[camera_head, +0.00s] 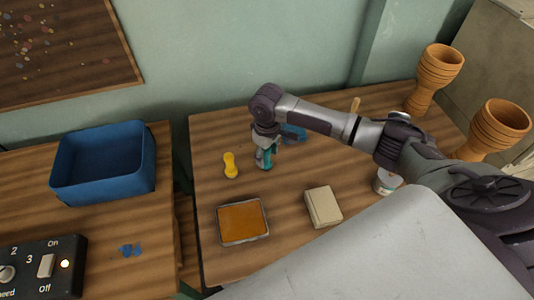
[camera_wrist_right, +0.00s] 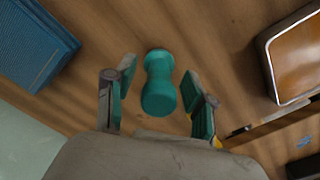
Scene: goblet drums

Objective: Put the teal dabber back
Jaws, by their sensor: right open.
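The teal dabber (camera_head: 262,163) stands on the wooden table, partly hidden by my right gripper in the head view. In the right wrist view the teal dabber (camera_wrist_right: 159,82) shows whole, a waisted shape between and just beyond the fingertips. My right gripper (camera_head: 266,152) points down over it. Its fingers (camera_wrist_right: 160,88) are spread on both sides of the dabber, with gaps to each side. My left gripper is not in view.
A yellow dabber (camera_head: 231,165) stands close to the left. An orange pad tray (camera_head: 243,222) and a beige block (camera_head: 323,206) lie nearer. A blue object (camera_head: 295,133) sits behind my right gripper. Goblet drums (camera_head: 434,78) stand at right; a blue bin (camera_head: 104,162) is on the left table.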

